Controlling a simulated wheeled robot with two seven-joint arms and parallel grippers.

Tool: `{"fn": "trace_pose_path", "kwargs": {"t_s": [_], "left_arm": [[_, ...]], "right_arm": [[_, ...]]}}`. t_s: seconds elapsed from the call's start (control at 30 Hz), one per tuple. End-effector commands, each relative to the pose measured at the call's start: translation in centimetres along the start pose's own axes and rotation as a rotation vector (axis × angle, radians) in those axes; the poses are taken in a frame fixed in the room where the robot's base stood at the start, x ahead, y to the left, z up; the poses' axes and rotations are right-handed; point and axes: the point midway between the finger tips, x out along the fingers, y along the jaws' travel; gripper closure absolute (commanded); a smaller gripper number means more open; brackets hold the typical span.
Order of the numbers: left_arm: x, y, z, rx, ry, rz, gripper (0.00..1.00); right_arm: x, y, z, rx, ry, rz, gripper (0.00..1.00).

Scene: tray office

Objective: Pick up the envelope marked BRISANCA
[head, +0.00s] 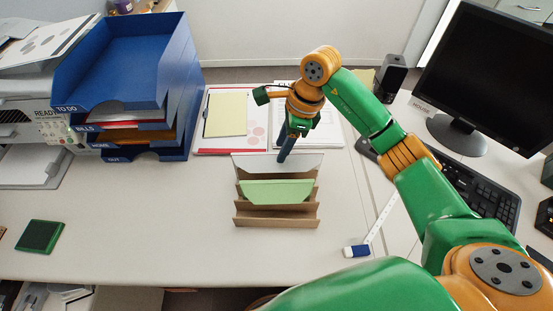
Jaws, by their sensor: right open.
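A brown cardboard letter holder (277,218) stands on the desk, in the middle of the view. A white envelope (255,162) stands in its back slot and a light green envelope (275,191) in a slot further forward. I can read no name on either, so I cannot tell which is marked BRISANCA. My right gripper (283,157) points down at the top edge of the white envelope; it is open and appears to hold nothing. I cannot tell whether it touches the envelope. My left gripper is not in view.
A blue tray stack (145,55) with labelled levels stands at the left, beside a printer (28,175). Papers and a clipboard (203,130) lie behind the holder. A keyboard (455,175) and monitor (480,75) are at the right.

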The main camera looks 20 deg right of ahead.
Motion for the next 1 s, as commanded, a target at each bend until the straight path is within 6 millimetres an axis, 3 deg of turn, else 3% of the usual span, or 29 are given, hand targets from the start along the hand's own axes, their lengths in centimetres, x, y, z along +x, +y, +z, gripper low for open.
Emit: {"fn": "trace_pose_path", "kwargs": {"t_s": [0.13, 0.37, 0.53, 0.57, 1.0], "left_arm": [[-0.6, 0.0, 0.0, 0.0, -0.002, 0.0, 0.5], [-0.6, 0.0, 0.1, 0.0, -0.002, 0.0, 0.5], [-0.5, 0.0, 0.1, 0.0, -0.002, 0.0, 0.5], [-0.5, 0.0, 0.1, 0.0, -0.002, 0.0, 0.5], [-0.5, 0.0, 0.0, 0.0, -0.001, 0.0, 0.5]], "right_arm": [[2.2, 0.2, 0.1, 0.001, -0.002, 0.003, 0.55], [2.7, 0.2, 0.0, 0.0, -0.002, 0.0, 0.55], [2.7, 0.2, 0.0, 0.0, -0.003, 0.0, 0.98], [2.7, 0.2, 0.0, 0.0, -0.003, 0.0, 1.0], [2.7, 0.2, 0.0, 0.0, -0.003, 0.001, 1.0]]}}
